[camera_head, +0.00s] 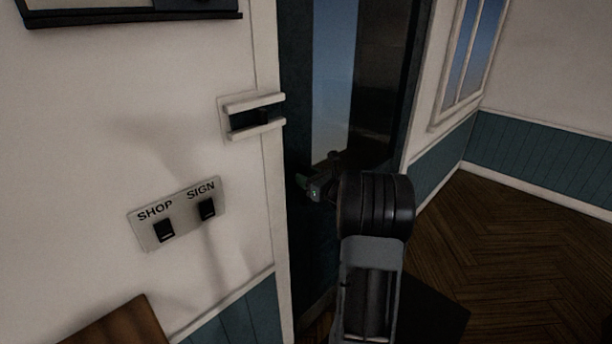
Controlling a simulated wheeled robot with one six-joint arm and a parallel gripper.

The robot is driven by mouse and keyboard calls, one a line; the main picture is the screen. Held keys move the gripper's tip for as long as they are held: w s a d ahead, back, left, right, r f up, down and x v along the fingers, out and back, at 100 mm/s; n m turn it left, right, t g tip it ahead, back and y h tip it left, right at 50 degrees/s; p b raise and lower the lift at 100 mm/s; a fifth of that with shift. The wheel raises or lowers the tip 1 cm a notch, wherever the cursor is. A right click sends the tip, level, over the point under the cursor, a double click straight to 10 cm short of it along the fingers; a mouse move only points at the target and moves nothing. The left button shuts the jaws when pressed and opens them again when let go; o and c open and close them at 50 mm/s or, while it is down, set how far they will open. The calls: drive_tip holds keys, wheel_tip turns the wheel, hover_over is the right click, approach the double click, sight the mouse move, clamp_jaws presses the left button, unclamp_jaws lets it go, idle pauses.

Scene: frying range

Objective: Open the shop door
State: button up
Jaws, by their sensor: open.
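The shop door (300,80) is dark teal with a tall glass pane (337,70) and stands right of the white frame. I cannot tell from this view whether it is fully closed. My gripper (322,178) is in front of the door at about mid-height, with my arm reaching up from below. The jaws are open. A small greenish piece, perhaps the door handle (302,180), shows at the fingertips. Whether the jaws touch it or sit around it is unclear. My wrist hides part of the door.
A switch plate (180,214) marked SHOP and SIGN is on the wall. A brown wooden edge (120,325) is at lower left. Wooden floor (510,250) is clear at right, below a window (472,50).

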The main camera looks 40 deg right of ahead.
drive_tip(key=shift+w+a, duration=0.1)
drive_tip(key=shift+w, duration=0.2)
clamp_jaws()
idle(0.5)
